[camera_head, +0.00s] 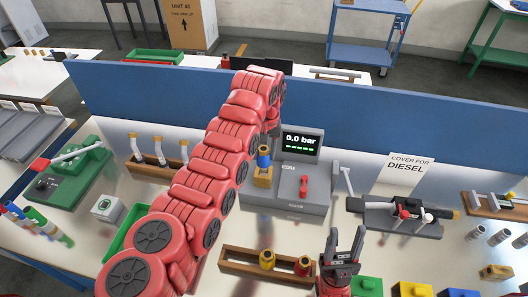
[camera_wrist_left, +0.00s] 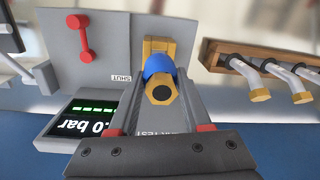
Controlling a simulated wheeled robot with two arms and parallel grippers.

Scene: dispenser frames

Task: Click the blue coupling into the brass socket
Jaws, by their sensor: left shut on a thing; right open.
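The blue coupling (camera_head: 263,153) stands upright at the brass socket (camera_head: 262,177) on the left side of the grey test unit. The left wrist view shows the coupling's blue sleeve (camera_wrist_left: 158,65) with a brass hex end, against the socket (camera_wrist_left: 157,45). Whether it is latched I cannot tell. My left gripper (camera_wrist_left: 162,88) is shut on the coupling, one finger on each side; in the head view my red arm largely hides this gripper. My right gripper (camera_head: 343,246) is open and empty, fingers up, at the front of the bench.
The grey test unit (camera_head: 286,197) has a red lever (camera_head: 304,186) and a display (camera_head: 300,141) reading 0.0 bar. A wooden rack (camera_head: 237,266) with brass-coloured fittings lies in front. A clamp fixture (camera_head: 397,214) stands right. A blue panel (camera_head: 395,109) runs behind the bench.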

